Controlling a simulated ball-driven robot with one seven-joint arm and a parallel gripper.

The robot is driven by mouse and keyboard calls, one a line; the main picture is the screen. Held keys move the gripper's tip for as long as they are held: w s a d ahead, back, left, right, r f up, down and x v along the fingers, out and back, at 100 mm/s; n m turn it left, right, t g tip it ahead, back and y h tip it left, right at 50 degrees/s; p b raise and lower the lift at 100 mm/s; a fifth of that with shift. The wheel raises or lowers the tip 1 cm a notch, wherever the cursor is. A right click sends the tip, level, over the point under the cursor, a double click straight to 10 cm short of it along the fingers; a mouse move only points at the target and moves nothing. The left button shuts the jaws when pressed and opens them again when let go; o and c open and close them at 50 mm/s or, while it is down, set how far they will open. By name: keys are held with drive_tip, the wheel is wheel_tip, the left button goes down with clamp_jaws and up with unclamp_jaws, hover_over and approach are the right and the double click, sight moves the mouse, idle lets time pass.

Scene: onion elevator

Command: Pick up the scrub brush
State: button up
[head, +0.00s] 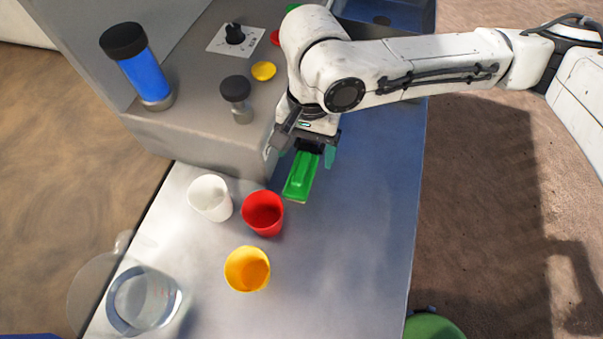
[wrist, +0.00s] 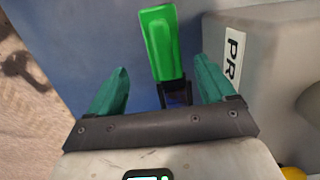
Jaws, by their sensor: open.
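The scrub brush is a green block with a black part at one end. In the head view the brush (head: 300,177) is on or just above the metal counter, right of the grey machine. In the wrist view the brush (wrist: 160,42) lies between and ahead of the fingers, its black end nearer the palm. My gripper (head: 305,155) is over the brush's black end, with its teal fingers spread to either side. In the wrist view my gripper (wrist: 165,88) is open, with gaps between both fingers and the brush. I cannot tell how high the fingers are.
A white cup (head: 210,198), a red cup (head: 263,213) and a yellow cup (head: 247,269) stand near the brush. A clear pitcher (head: 145,298) is at the lower left. The grey machine (head: 215,135) stands close beside my gripper. The counter's right side (head: 365,220) is clear.

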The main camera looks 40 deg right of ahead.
sight(301, 167)
drive_tip(key=shift+s+a+f, duration=0.1)
drive_tip(key=shift+a+f, duration=0.15)
drive_tip(key=shift+f, duration=0.9)
drive_tip(key=shift+s+a+f, duration=0.1)
drive_tip(key=shift+a+f, duration=0.2)
drive_tip(key=shift+f, duration=0.8)
drive_tip(key=shift+a+f, duration=0.25)
drive_tip(key=shift+f, duration=0.9)
drive_tip(key=c, duration=1.2)
drive_tip(key=shift+r, duration=0.15)
